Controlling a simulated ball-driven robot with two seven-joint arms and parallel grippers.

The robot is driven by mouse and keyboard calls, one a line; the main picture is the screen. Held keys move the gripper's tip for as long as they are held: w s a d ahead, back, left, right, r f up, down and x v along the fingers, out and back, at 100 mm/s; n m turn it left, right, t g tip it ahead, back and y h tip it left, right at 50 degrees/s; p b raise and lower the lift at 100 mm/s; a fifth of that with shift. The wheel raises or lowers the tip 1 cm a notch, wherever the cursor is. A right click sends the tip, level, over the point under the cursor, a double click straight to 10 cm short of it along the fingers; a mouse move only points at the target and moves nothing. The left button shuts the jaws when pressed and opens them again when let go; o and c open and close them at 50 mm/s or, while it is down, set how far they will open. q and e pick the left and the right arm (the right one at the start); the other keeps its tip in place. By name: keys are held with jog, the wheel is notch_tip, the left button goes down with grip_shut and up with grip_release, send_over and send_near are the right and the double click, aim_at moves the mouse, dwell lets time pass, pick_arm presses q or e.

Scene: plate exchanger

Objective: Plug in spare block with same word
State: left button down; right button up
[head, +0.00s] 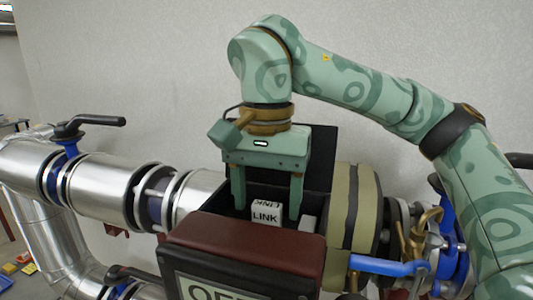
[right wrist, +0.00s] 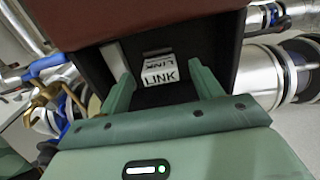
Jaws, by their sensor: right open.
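A white block marked LINK (head: 265,214) sits inside a dark open box (head: 322,160) with a dark red front part (head: 245,242). In the right wrist view the LINK block (right wrist: 159,72) stands in the dark interior. My right gripper (head: 268,212) points down into the box, open, with one finger on each side of the LINK block. In the right wrist view the fingers (right wrist: 163,90) show gaps to the block on both sides. A second pale block (head: 308,223) shows partly at the right inside the box, its face hidden. My left gripper is not in view.
Silver pipes (head: 98,183) with a black-handled blue valve (head: 68,145) run at the left. A blue bar (head: 390,266) and brass fittings (head: 428,226) crowd the right. A label plate (head: 225,290) is on the box front, its text cut off.

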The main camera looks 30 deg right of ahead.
notch_tip(320, 180, up, 16)
jog(key=p, duration=0.1)
jog(key=shift+r, duration=0.15)
dwell(0.5)
